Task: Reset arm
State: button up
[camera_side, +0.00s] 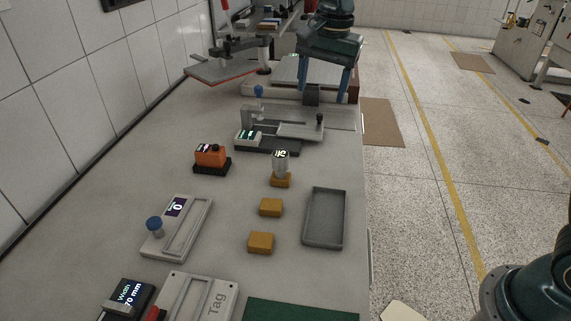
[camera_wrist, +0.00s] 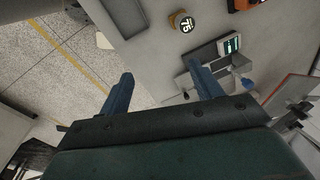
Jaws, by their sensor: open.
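My gripper (camera_side: 322,85) is at the far end of the bench in the side view, pointing down with its two blue fingers spread apart. Nothing is between the fingers. In the wrist view my gripper (camera_wrist: 160,90) also shows open and empty, with the fingers wide apart over the bench edge.
A labelled grey cylinder (camera_side: 281,162) stands on a yellow block. Two more yellow blocks (camera_side: 270,207), a grey tray (camera_side: 325,218), an orange device (camera_side: 210,157) and a panel with a blue knob (camera_side: 178,228) lie on the bench.

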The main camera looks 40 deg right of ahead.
jog(key=s+d+r+n+t, duration=0.1)
jog(key=s+d+r+n, duration=0.25)
jog(key=s, duration=0.55)
jog(key=s+d+f+n+t, duration=0.1)
jog(key=s+n, duration=0.3)
jog(key=s, duration=0.7)
jog(key=s+d+f+n+t, duration=0.2)
jog(key=s+d+f+n, duration=0.1)
jog(key=s, duration=0.8)
jog(key=shift+s+d+n, duration=0.15)
jog(key=shift+d+n, duration=0.1)
jog(key=shift+n, duration=0.3)
